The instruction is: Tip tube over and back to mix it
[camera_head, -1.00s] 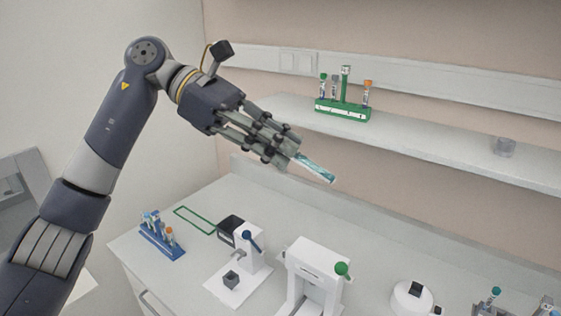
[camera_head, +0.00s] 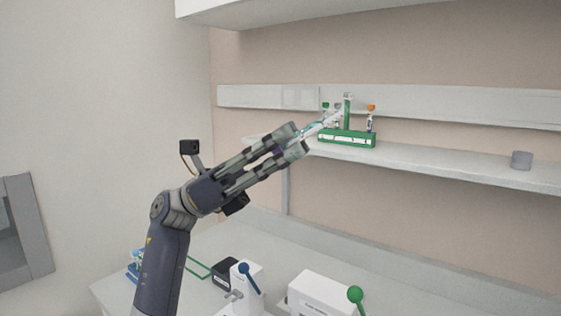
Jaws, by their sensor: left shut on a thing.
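My left gripper (camera_head: 296,138) is shut on a tube (camera_head: 314,129) with a clear body and some teal on it. The tube sticks out past the fingertips, tilted up and to the right. It is held in the air, and in the picture its far end overlaps the green rack on the shelf. I cannot tell the depth between them. The tube's other end is hidden by the fingers. My right gripper is not in view.
A green rack (camera_head: 346,138) with several tubes stands on the wall shelf (camera_head: 440,160), with a grey cup (camera_head: 521,160) at right. Below, the bench holds a device with a blue-knobbed lever (camera_head: 244,268), one with a green-knobbed lever (camera_head: 355,294), and a partly hidden blue rack (camera_head: 134,268).

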